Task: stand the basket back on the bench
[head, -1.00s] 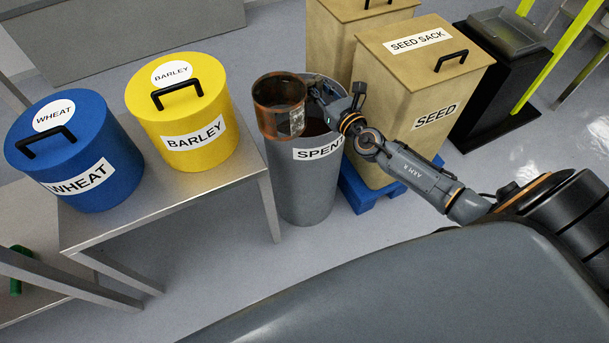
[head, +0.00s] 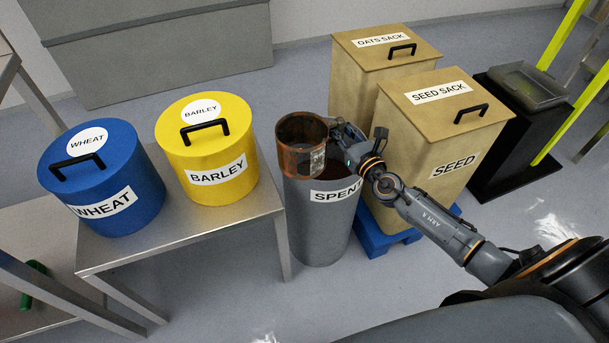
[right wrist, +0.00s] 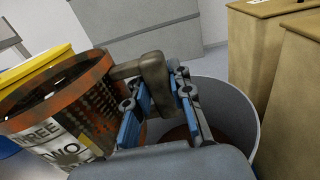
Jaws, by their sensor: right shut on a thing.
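The basket (head: 301,160) is a copper-coloured open cylinder with a pale label. In the head view it hangs upright, or nearly so, in front of the mouth of the grey SPENT bin (head: 318,225). My right gripper (head: 338,138) is shut on the basket's handle (right wrist: 155,85), at its right side. In the right wrist view the perforated basket (right wrist: 65,105) fills the left and looks tilted; the bin's rim (right wrist: 245,105) curves behind the fingers. The steel bench (head: 180,238) is left of the bin. My left gripper is in neither view.
A blue WHEAT drum (head: 105,185) and a yellow BARLEY drum (head: 208,155) stand on the bench, leaving a bare strip along its front. Tan SEED (head: 430,140) and OATS (head: 360,80) sack boxes stand right of the bin. A black bin (head: 515,130) stands farther right.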

